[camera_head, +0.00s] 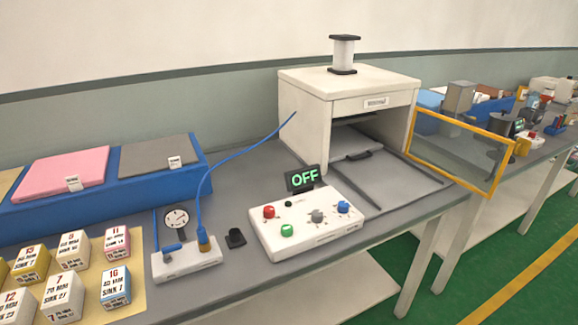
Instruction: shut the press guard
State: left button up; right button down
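The press (305,105) is a white box on the grey bench, with a black-ended cylinder (344,54) on top and an open front. The press guard (458,150) is a clear panel in a yellow frame. It stands swung open at the right of the press, out over the bench's right end, with its near edge at the press's right front corner. A grey plate (385,181) with a dark handle bar (358,155) lies in and in front of the opening. Neither of my grippers is in view.
A control box (300,238) with coloured knobs and a green "OFF" display (302,178) stands in front of the press. A blue hose (240,152) runs from a gauge block (188,262) to the press. Labelled blocks (74,251) and a blue tray (110,198) with pads are at left.

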aim_at(512, 143)
jog(key=u, duration=0.25)
jog(key=l+u, duration=0.3)
jog(key=l, duration=0.15)
jog(key=l+u, duration=0.3)
jog(key=l, duration=0.15)
jog(key=l+u, duration=0.2)
jog(key=l, duration=1.3)
jog(key=k+l, duration=0.15)
jog(key=l, duration=0.4)
jog(key=l+u, duration=0.1)
jog(key=l, duration=0.4)
jog(key=k+l, duration=0.1)
jog(key=l, duration=0.45)
jog(key=k+l, duration=0.1)
jog(key=l, duration=0.45)
jog(key=k+l+u, duration=0.1)
jog(key=l, duration=0.4)
jog(key=k+l, duration=0.1)
jog(key=l, duration=0.45)
